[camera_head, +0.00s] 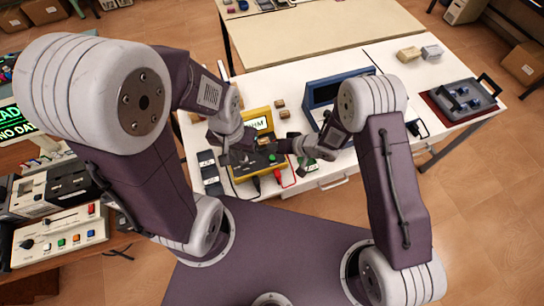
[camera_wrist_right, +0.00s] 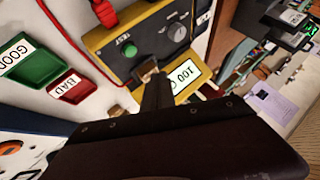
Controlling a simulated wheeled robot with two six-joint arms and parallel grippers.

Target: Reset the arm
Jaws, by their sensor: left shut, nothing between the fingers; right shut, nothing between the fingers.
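My left arm (camera_head: 135,175) comes in from the left and bends over the table. Its gripper (camera_head: 224,157) is shut and empty, at the left edge of a yellow tester (camera_head: 243,174). My right arm (camera_head: 392,180) reaches over from the right. Its gripper (camera_head: 284,147) is shut and empty, at the tester's right side. In the right wrist view the shut fingers (camera_wrist_right: 157,88) show in front of the tester, near its lit display (camera_wrist_right: 186,73) and a small tan piece (camera_wrist_right: 144,70). I cannot tell whether they touch it.
A green GOOD bin (camera_wrist_right: 30,62) and a red BAD bin (camera_wrist_right: 72,87) lie near the tester. A blue-framed box (camera_head: 325,90) stands behind my right gripper. A grey case on a red mat (camera_head: 437,107) is at the right. The table behind (camera_head: 320,35) is mostly clear.

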